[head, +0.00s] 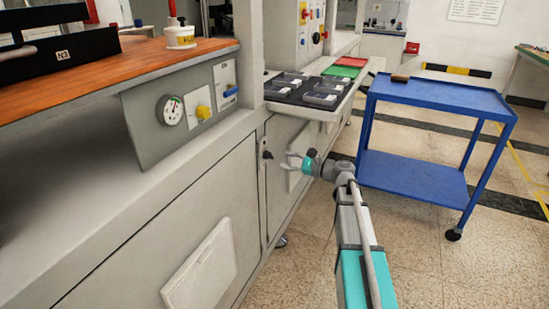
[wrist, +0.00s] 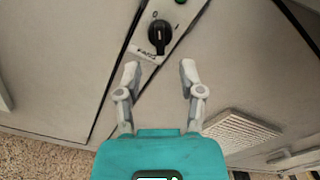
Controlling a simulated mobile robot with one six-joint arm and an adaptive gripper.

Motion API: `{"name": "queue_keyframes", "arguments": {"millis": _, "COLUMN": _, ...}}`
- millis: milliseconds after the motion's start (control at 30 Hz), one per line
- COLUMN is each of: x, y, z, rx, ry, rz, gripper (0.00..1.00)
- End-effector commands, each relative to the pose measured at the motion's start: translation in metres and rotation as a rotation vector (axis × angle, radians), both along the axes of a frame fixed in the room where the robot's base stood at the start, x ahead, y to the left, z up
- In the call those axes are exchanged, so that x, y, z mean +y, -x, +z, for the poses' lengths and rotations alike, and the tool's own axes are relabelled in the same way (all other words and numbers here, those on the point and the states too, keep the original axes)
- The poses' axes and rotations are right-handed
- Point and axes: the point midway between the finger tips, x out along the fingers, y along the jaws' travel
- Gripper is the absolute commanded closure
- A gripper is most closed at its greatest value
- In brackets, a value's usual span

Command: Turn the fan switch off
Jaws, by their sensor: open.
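The fan switch is a black rotary knob (wrist: 159,38) on a narrow grey post in the wrist view, with a 0 mark above it and a second mark at its upper right. A small handwritten label (wrist: 146,54) sits just below it. Which mark the knob points to is hard to tell. The knob also shows, small and dark, in the head view (head: 267,154). My gripper (wrist: 160,70) is open and empty, its fingertips spread below the knob in the picture and apart from it. In the head view my gripper (head: 288,160) is just right of the post.
A green button (wrist: 181,1) is partly cut off above the knob. A vented panel (wrist: 240,131) lies right of my gripper. A gauge panel (head: 182,113) is at left, a shelf with grey trays (head: 318,113) above, and a blue cart (head: 440,93) at right.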

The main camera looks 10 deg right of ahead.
Motion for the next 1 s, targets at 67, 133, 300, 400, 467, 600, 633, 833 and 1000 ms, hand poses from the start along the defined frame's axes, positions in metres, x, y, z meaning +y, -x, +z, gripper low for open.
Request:
{"name": "queue_keyframes", "arguments": {"millis": 67, "x": 0.010, "y": -0.008, "z": 0.000, "rx": 0.000, "ry": 0.000, "rz": 0.002, "gripper": 0.50}}
{"name": "queue_keyframes", "arguments": {"millis": 133, "x": 0.018, "y": -0.014, "z": 0.000, "rx": 0.000, "ry": 0.000, "rz": 0.001, "gripper": 0.50}}
{"name": "queue_keyframes", "arguments": {"millis": 300, "x": 0.034, "y": -0.025, "z": 0.000, "rx": 0.000, "ry": 0.000, "rz": 0.001, "gripper": 0.50}}
{"name": "queue_keyframes", "arguments": {"millis": 400, "x": 0.039, "y": -0.029, "z": 0.000, "rx": 0.000, "ry": 0.000, "rz": 0.001, "gripper": 0.50}}
{"name": "queue_keyframes", "arguments": {"millis": 467, "x": 0.041, "y": -0.031, "z": 0.000, "rx": 0.000, "ry": 0.000, "rz": 0.000, "gripper": 0.50}}
{"name": "queue_keyframes", "arguments": {"millis": 600, "x": 0.044, "y": -0.032, "z": 0.000, "rx": 0.000, "ry": 0.000, "rz": 0.000, "gripper": 0.50}}
{"name": "queue_keyframes", "arguments": {"millis": 633, "x": 0.044, "y": -0.032, "z": 0.000, "rx": 0.000, "ry": 0.000, "rz": 0.000, "gripper": 0.50}}
{"name": "queue_keyframes", "arguments": {"millis": 833, "x": 0.044, "y": -0.032, "z": 0.000, "rx": 0.000, "ry": 0.000, "rz": 0.000, "gripper": 0.50}}
{"name": "queue_keyframes", "arguments": {"millis": 1000, "x": 0.044, "y": -0.032, "z": 0.000, "rx": 0.000, "ry": 0.000, "rz": 0.000, "gripper": 0.78}}
